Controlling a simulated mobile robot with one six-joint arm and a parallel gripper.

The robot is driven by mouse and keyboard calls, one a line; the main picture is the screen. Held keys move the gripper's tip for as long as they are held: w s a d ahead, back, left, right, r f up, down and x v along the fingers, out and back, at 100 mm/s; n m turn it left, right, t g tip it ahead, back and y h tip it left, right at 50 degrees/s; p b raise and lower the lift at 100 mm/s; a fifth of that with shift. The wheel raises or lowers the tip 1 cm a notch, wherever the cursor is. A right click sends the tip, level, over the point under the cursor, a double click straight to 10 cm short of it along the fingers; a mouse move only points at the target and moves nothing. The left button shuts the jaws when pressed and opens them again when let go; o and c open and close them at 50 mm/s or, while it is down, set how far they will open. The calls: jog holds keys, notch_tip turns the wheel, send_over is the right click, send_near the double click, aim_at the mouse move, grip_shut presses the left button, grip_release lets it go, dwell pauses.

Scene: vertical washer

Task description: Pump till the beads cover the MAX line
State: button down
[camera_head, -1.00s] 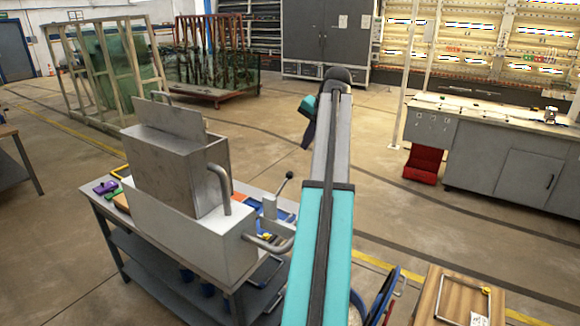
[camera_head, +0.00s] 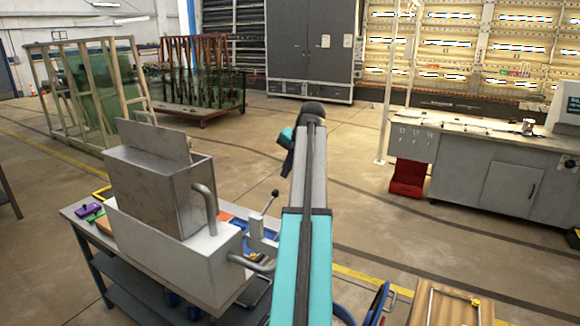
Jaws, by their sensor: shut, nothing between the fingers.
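A small hand lever (camera_head: 268,207) with a dark knob rises from a pale block (camera_head: 262,236) on the workbench, right of the grey-white washer (camera_head: 165,200). The lever leans up and to the right. My arm reaches away from the camera, just right of the lever, and hides part of the bench behind it. At its far end, a small dark tip beside a teal part looks like my gripper (camera_head: 288,165). It is shut and empty, apart from the lever in the picture. No beads or MAX line can be made out.
The bench (camera_head: 72,212) also holds small coloured parts. A pipe (camera_head: 252,265) curves from the washer's right side. A wooden-topped surface (camera_head: 450,305) is at lower right. A grey counter (camera_head: 480,160) and red bin (camera_head: 408,178) stand farther right. Open floor lies between.

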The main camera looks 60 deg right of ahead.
aim_at(277, 191)
jog(key=shift+b+x, duration=2.15)
jog(key=shift+x, duration=2.05)
jog(key=shift+d, duration=0.1)
